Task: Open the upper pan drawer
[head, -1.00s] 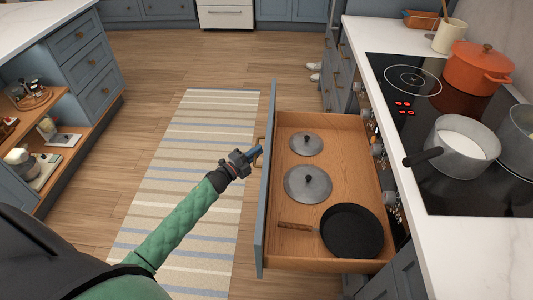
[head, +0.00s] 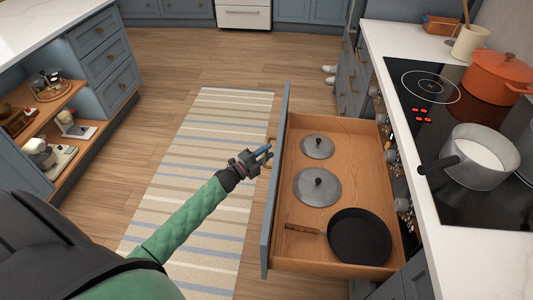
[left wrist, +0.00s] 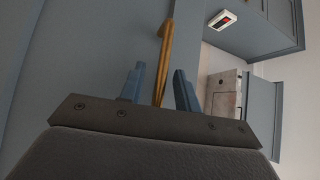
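The upper pan drawer (head: 297,262) is pulled far out below the hob, its blue front (head: 274,200) facing left. Inside lie two grey lids (head: 318,146) (head: 317,187) and a black frying pan (head: 358,238) with a wooden handle. My left gripper (head: 264,153) is at the outer side of the drawer front, at its brass handle. In the left wrist view the handle (left wrist: 164,60) stands between the two blue fingers (left wrist: 160,88), which are apart with a gap visible beside it. My right gripper is not in view.
The hob (head: 450,190) carries a grey saucepan (head: 475,165) and an orange pot (head: 497,75). A striped rug (head: 205,170) covers the floor left of the drawer. Open shelves (head: 62,150) stand at the left. The floor between is clear.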

